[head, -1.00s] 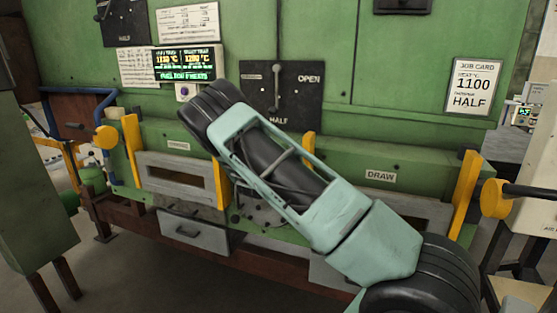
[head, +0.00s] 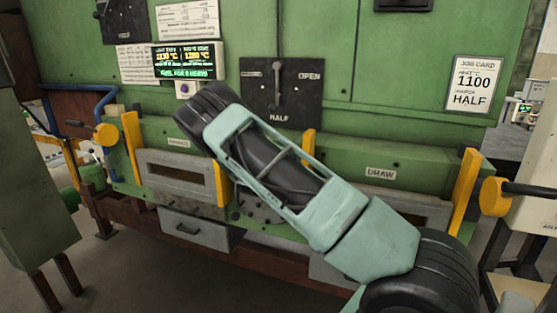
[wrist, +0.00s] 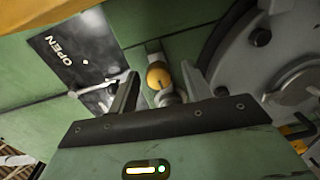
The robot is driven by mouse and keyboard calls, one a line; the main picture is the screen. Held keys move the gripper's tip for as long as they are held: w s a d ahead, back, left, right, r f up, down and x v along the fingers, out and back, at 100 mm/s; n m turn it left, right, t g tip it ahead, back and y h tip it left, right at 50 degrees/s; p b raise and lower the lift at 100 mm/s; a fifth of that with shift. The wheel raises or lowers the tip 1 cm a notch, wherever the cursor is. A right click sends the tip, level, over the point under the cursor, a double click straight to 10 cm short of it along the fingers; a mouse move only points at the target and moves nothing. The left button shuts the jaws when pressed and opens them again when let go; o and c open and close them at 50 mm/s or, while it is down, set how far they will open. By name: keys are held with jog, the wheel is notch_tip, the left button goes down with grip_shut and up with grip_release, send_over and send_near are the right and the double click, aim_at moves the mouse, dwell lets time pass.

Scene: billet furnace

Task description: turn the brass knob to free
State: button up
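The brass knob (wrist: 159,75) is a rounded yellow ball on a pale stem in the wrist view. It lies between the fingers of my gripper (wrist: 158,85), which stand apart on either side of it. I see no clear contact of either finger with the knob. In the head view my arm covers the knob and the gripper. The dark damper plate (head: 281,92) reads OPEN and HALF, and its lever (head: 278,82) points roughly upright. The plate also shows in the wrist view (wrist: 70,60), left of the knob.
A round grey metal fitting (wrist: 285,75) is close right of my gripper in the wrist view. A display (head: 187,60) and a job card (head: 473,84) reading 1100 and HALF are on the green furnace wall. Yellow posts (head: 466,180) stand out in front.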

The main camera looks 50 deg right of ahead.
jog(key=shift+a, duration=0.1)
jog(key=b+v, duration=0.5)
jog(key=v, duration=1.2)
jog(key=shift+b, duration=0.3)
jog(key=shift+s, duration=0.15)
